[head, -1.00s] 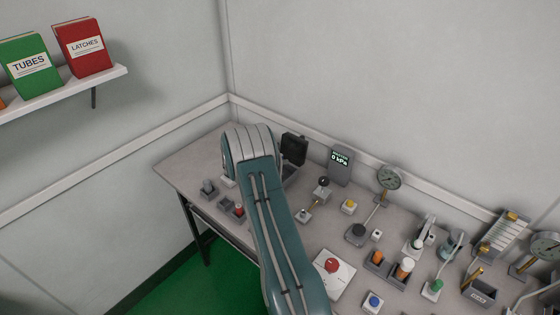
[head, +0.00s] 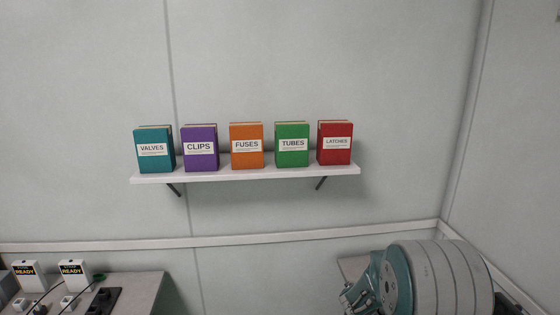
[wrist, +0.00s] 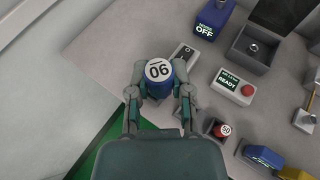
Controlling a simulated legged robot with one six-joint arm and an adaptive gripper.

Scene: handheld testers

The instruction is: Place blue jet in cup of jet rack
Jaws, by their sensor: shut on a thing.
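The blue jet (wrist: 159,72), with a white top marked with a number that looks like 06 or 90, is between the fingers of my gripper (wrist: 160,88) in the wrist view. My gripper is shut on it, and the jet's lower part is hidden. A red jet-like piece (wrist: 223,130) with a white top sits in a grey cup (wrist: 209,124) to the lower right. A grey block (wrist: 182,54) with a dark top lies just beyond the jet. I cannot tell which grey holders form the jet rack. The head view shows only part of my arm and gripper at the lower right.
The wrist view shows a tester marked READY (wrist: 230,81) with a red button, a blue unit marked OFF (wrist: 210,20), and a grey box (wrist: 250,48) on the bench (wrist: 115,55). The head view shows a shelf (head: 245,174) with several labelled binders.

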